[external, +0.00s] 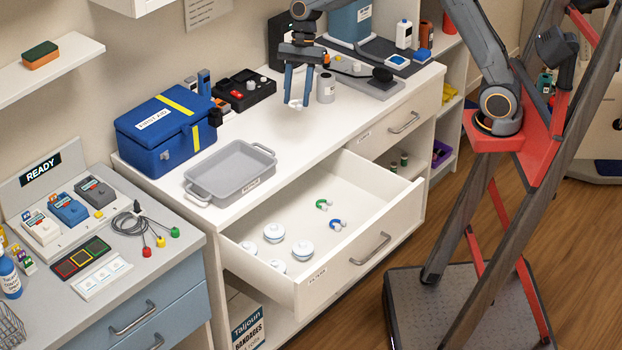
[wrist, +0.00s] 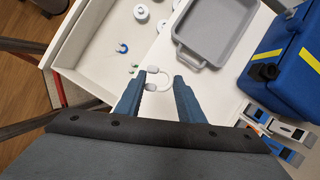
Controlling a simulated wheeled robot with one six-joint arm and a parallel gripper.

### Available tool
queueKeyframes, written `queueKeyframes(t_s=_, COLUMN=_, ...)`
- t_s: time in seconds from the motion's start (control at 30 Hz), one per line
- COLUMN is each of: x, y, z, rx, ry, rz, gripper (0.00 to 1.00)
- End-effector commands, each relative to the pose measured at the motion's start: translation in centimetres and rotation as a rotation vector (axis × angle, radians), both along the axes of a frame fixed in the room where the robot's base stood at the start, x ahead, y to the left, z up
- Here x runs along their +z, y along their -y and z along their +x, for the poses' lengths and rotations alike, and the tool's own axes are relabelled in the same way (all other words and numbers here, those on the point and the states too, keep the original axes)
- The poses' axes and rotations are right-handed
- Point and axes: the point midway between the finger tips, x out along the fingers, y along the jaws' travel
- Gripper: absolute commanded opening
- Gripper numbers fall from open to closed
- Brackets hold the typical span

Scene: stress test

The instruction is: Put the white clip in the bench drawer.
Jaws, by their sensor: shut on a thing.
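My gripper (external: 297,99) is shut on the white clip (external: 295,104) and holds it above the white bench top, behind the open drawer. In the wrist view, the small C-shaped white clip (wrist: 167,78) sits between the two blue-grey fingertips (wrist: 160,80). The bench drawer (external: 345,182) is pulled out. Inside it lie a green clip (external: 323,204), a blue clip (external: 338,225) and several round white lidded pots (external: 303,250) towards its left end.
A grey tray (external: 268,150) and a blue first aid box (external: 165,135) stand on the bench left of my gripper. A grey cylinder (external: 326,88) stands close to its right. A black organiser (external: 247,92) is behind. The drawer's middle has free floor.

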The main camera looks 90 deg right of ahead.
Motion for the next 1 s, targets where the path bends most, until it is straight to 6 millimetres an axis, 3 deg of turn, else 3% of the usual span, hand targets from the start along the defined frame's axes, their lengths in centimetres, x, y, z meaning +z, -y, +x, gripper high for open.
queueKeyframes(t_s=0.3, x=-0.4, y=-5.8, z=-7.3, rx=0.578, ry=0.001, rz=0.0, gripper=0.14)
queueKeyframes(t_s=0.6, x=-0.3, y=-8.3, z=-12.9, rx=0.956, ry=0.001, rz=0.0, gripper=0.14)
queueKeyframes(t_s=0.8, x=-0.4, y=-9.2, z=-15.7, rx=1.137, ry=0.001, rz=-0.001, gripper=0.14)
queueKeyframes(t_s=1.0, x=-4.2, y=-9.1, z=-15.8, rx=1.139, ry=-0.004, rz=0.005, gripper=0.14)
